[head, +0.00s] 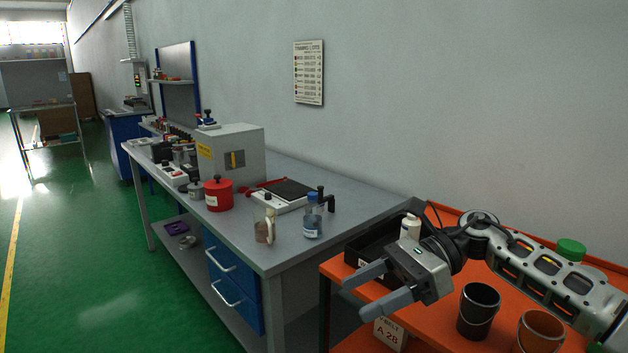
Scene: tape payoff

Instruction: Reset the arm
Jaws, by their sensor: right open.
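My right arm comes in from the right edge, above an orange cart. My right gripper (376,290) is open and empty, with its two grey fingers apart and pointing left. It hangs over the front left part of the cart, before a black tray (371,246). A white bottle (410,227) stands just behind the gripper, by the tray. My left gripper is not in the head view.
The orange cart (440,330) carries a dark cup (478,311) and a brown cup (540,334). A grey bench (340,218) holds a glass mug (264,224), a blue-topped bottle (312,216), a red canister (218,193) and a grey box (240,150).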

